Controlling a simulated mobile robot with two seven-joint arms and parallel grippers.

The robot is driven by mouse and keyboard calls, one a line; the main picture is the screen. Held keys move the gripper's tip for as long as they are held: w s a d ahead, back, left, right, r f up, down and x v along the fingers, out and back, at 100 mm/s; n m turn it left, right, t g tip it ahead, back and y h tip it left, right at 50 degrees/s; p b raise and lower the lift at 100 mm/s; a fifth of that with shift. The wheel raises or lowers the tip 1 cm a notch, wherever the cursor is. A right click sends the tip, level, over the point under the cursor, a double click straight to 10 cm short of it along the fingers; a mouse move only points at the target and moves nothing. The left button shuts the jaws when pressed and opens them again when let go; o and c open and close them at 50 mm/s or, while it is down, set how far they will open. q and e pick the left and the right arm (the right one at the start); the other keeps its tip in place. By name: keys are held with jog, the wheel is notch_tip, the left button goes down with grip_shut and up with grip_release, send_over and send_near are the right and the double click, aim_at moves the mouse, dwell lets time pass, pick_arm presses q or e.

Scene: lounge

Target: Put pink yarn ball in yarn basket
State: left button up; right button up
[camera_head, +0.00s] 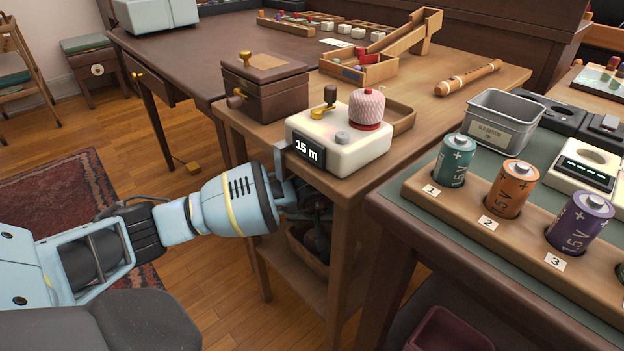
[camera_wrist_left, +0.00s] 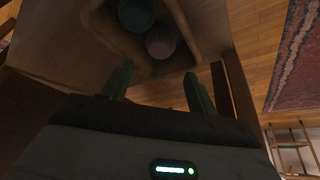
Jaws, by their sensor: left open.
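A pink ribbed roll of yarn (camera_head: 367,106) stands upright on a red base on a cream device reading "15 m" (camera_head: 350,148). Below that tabletop, a wooden bin (camera_head: 306,258) on the lower level is partly hidden by my left gripper (camera_head: 317,228). In the left wrist view, my left gripper (camera_wrist_left: 157,86) is open, with nothing between its fingers. Beyond the fingertips is a wood-walled bin (camera_wrist_left: 104,40) holding a dark green ball (camera_wrist_left: 137,14) and a dull pinkish ball (camera_wrist_left: 161,41). The wrist view is dim. My right gripper is not in view.
The table edge and a leg (camera_head: 346,265) stand close to my left gripper. A brown box (camera_head: 265,88) and a wooden flute (camera_head: 468,78) lie on the tabletop. A battery rack (camera_head: 480,232) is on the right desk. Floor at the left is open.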

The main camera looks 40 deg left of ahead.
pick_arm(q)
jog(key=shift+p+v, duration=0.3)
jog(key=shift+v, duration=0.85)
